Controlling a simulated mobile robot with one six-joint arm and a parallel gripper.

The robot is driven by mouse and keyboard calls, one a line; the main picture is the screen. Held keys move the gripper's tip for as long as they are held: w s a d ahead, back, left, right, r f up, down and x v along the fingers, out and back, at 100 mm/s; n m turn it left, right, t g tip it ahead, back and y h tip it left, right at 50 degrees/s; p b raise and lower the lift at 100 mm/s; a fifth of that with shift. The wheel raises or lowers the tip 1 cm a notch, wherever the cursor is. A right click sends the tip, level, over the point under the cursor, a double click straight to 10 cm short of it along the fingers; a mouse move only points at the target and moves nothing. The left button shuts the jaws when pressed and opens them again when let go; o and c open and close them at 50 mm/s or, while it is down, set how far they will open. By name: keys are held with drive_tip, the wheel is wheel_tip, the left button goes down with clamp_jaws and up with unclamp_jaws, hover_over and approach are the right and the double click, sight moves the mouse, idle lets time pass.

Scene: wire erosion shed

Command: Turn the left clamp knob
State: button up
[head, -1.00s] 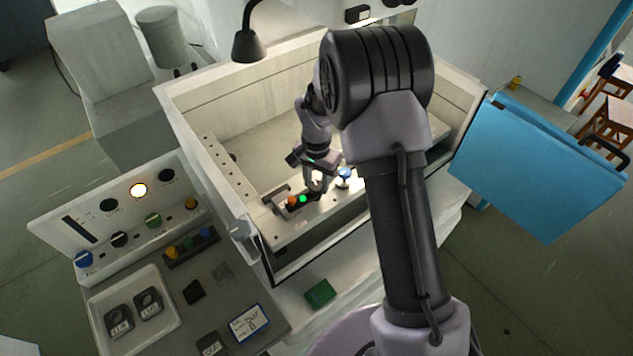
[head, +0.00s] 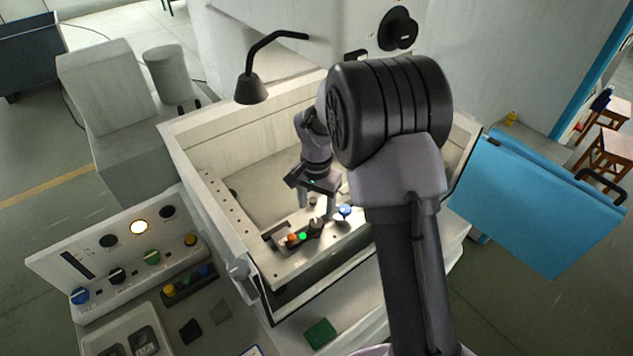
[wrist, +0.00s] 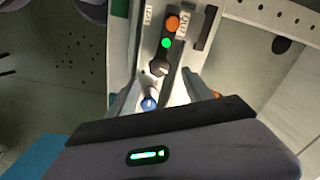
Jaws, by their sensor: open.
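A dark knob (head: 315,224) with a pale mark sits on the plate at the right end of a black strip. It shows in the wrist view (wrist: 160,67) beyond my fingertips. A green light (head: 302,236) and an orange one (head: 291,239) are on the same strip. A blue knob (head: 344,211) stands to the right of the dark knob; in the wrist view (wrist: 149,103) it lies between my fingers. The labels are too small to tell which knob is the left clamp. My gripper (head: 317,204) is open and empty, above the plate, apart from the dark knob.
The pale tank's walls (head: 205,215) surround the plate. A lamp (head: 251,88) hangs over the back wall. A control panel (head: 130,255) is at left, and a blue door (head: 540,205) stands open at right.

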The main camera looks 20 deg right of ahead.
sight(316, 223)
wheel_tip(316, 223, up, 12)
drive_tip(key=p, duration=0.1)
drive_tip(key=shift+f, duration=0.2)
drive_tip(key=s+a+f+n+t+b, duration=0.1)
drive_tip(key=s+f+t+b, duration=0.1)
drive_tip(key=s+b, duration=0.5)
drive_tip(key=s+a+f+n+t+y+b, duration=0.1)
drive_tip(key=s+f+t+b, duration=0.1)
drive_tip(key=s+b, duration=0.4)
drive_tip(key=s+a+f+n+t+y+b, duration=0.1)
drive_tip(key=s+f+b, duration=0.3)
drive_tip(key=s, duration=0.9)
drive_tip(key=a+n+b, duration=0.1)
drive_tip(key=b, duration=0.2)
drive_tip(key=shift+s+f+t+b, duration=0.3)
drive_tip(key=shift+s+t+b, duration=0.05)
drive_tip(key=shift+s+t, duration=0.05)
